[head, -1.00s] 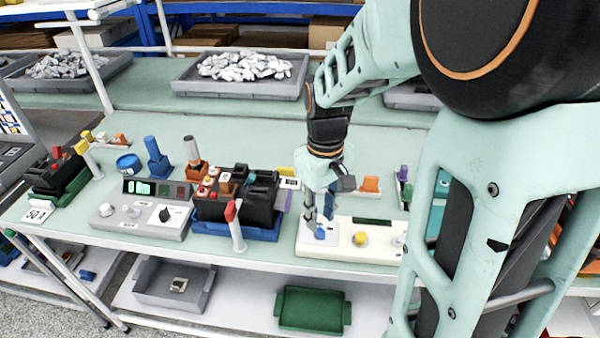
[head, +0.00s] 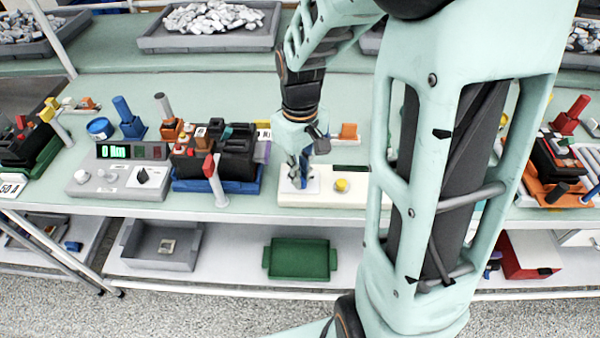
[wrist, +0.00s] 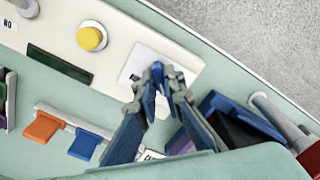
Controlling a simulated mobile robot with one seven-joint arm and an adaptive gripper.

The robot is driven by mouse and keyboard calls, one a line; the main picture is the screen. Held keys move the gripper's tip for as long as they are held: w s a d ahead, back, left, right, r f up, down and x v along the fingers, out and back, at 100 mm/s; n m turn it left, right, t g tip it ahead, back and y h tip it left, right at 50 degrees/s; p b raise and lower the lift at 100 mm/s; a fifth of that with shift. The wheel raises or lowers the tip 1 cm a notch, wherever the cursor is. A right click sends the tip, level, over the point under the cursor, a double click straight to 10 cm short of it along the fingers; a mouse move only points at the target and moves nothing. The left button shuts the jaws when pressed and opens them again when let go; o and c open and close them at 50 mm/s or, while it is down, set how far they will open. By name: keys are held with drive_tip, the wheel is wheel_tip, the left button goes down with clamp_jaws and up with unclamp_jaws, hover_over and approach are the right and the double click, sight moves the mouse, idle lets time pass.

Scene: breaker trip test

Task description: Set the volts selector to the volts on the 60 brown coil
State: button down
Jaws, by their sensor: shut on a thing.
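My gripper (head: 299,181) points down over the left end of a cream control box (head: 322,198). Its fingers are closed on a small blue knob (wrist: 157,68), which I take for the selector. The knob stands on a white plate (wrist: 186,70) whose markings I cannot read, and the fingers hide most of it. A yellow button (head: 341,185) sits beside it; it also shows in the wrist view (wrist: 91,38). A dark green display strip (wrist: 59,64) on the box shows no readable figures. I cannot make out a brown coil marked 60 in either view.
An orange block (head: 349,131) stands behind the cream box. A green tray (head: 300,260) is on the lower shelf.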

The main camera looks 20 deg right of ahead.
drive_tip(key=shift+m, duration=0.3)
drive_tip(key=m, duration=0.9)
drive_tip(key=shift+m, duration=0.4)
drive_tip(key=m, duration=0.4)
drive_tip(key=shift+r+p, duration=0.1)
drive_tip(key=shift+p, duration=0.3)
drive_tip(key=shift+m+p, duration=0.3)
drive_tip(key=shift+m, duration=1.4)
drive_tip(key=c, duration=2)
unclamp_jaws()
drive_tip(key=shift+c, duration=0.2)
